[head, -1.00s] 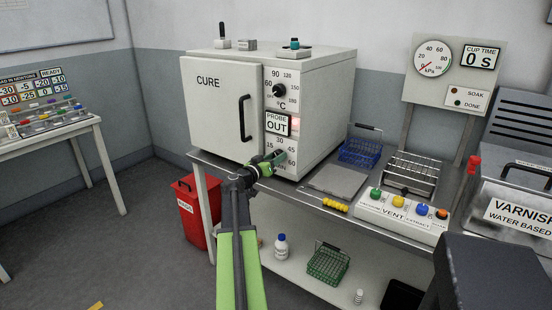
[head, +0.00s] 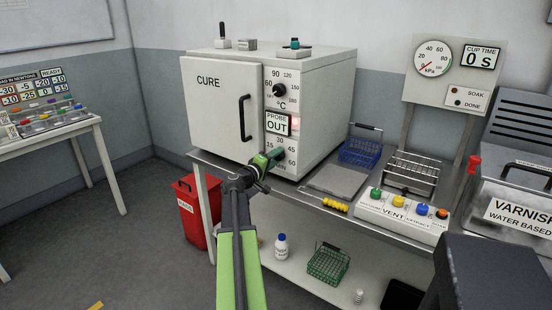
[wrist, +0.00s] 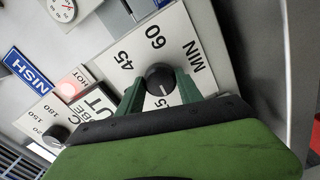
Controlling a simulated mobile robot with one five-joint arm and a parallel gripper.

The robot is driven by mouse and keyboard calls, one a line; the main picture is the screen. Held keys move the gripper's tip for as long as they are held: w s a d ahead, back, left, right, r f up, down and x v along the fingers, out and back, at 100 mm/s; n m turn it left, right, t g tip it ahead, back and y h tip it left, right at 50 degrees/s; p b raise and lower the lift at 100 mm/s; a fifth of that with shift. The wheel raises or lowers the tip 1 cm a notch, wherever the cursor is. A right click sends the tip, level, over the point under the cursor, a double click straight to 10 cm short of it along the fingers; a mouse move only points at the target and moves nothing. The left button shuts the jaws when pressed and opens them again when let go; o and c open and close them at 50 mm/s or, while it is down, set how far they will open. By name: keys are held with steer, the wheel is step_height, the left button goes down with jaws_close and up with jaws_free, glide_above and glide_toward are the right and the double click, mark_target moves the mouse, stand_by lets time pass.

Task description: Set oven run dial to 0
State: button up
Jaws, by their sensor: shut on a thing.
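The oven (head: 222,105) is a white box marked CURE, its door shut. Its lower dial, the run dial (wrist: 160,76), is a black round knob with a white mark, on a white plate with 45, 60 and MIN. My gripper (wrist: 160,88) is shut on this knob, one green finger on each side. The white mark points down the wrist view, towards my gripper body; the number there is hidden. In the head view my gripper (head: 275,156) is at the lower right of the oven front and covers much of the dial.
The upper °C dial (head: 279,90) and the PROBE OUT sign (head: 277,124) are above. A red light (head: 295,124) is lit beside the sign. To the right on the bench are a grey plate (head: 338,181), a blue basket (head: 361,152) and a VENT button box (head: 400,214).

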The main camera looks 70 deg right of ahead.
steer(key=shift+a+f+n, duration=0.1)
steer(key=shift+n, duration=3.7)
steer(key=o, duration=1.4)
steer(key=shift+c, duration=0.2)
steer(key=v, duration=1.7)
steer(key=shift+a, duration=0.2)
